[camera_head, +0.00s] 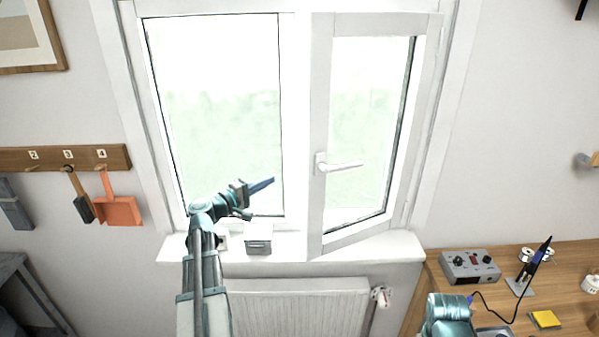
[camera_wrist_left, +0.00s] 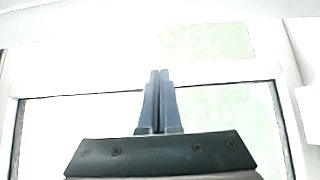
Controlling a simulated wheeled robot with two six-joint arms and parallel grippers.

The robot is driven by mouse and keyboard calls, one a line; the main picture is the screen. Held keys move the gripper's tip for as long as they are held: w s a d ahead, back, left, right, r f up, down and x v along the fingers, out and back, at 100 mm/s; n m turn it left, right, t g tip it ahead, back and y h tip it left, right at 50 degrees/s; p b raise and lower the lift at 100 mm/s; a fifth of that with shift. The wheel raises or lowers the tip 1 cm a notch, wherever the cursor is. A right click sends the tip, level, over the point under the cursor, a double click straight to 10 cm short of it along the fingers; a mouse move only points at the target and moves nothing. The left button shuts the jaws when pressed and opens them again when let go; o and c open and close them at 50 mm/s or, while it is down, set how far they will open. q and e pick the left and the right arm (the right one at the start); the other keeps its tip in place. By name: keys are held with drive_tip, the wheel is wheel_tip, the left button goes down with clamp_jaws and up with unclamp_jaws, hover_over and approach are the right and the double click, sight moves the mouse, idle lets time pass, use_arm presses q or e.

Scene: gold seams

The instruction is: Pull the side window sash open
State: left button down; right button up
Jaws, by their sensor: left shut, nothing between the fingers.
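The side window sash (camera_head: 319,110) is the right-hand white-framed pane in the head view. It stands ajar, its left edge swung into the room over the sill and its right edge at the hinges. Its white handle (camera_head: 341,166) lies level, the lever pointing right. My left gripper (camera_head: 268,184) is in front of the left fixed pane (camera_head: 215,110), left of the sash and handle and apart from them in the picture. Its blue fingers are shut and empty; they also show pressed together in the left wrist view (camera_wrist_left: 159,100). My right gripper is out of view.
The white sill (camera_head: 375,245) carries a small grey box (camera_head: 258,243) below my left gripper. A radiator (camera_head: 300,310) is under it. A wooden bench (camera_head: 570,265) at right holds a grey control unit (camera_head: 470,266) and a soldering stand (camera_head: 520,286). Wall hooks (camera_head: 65,157) hold brushes and a dustpan at left.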

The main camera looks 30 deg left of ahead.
use_arm(q)
drive_tip(key=x, duration=1)
drive_tip(key=s+d, duration=0.2)
drive_tip(key=d, duration=0.1)
drive_tip(key=shift+d+f, duration=0.1)
drive_tip(key=shift+d, duration=0.15)
drive_tip(key=shift+s, duration=0.1)
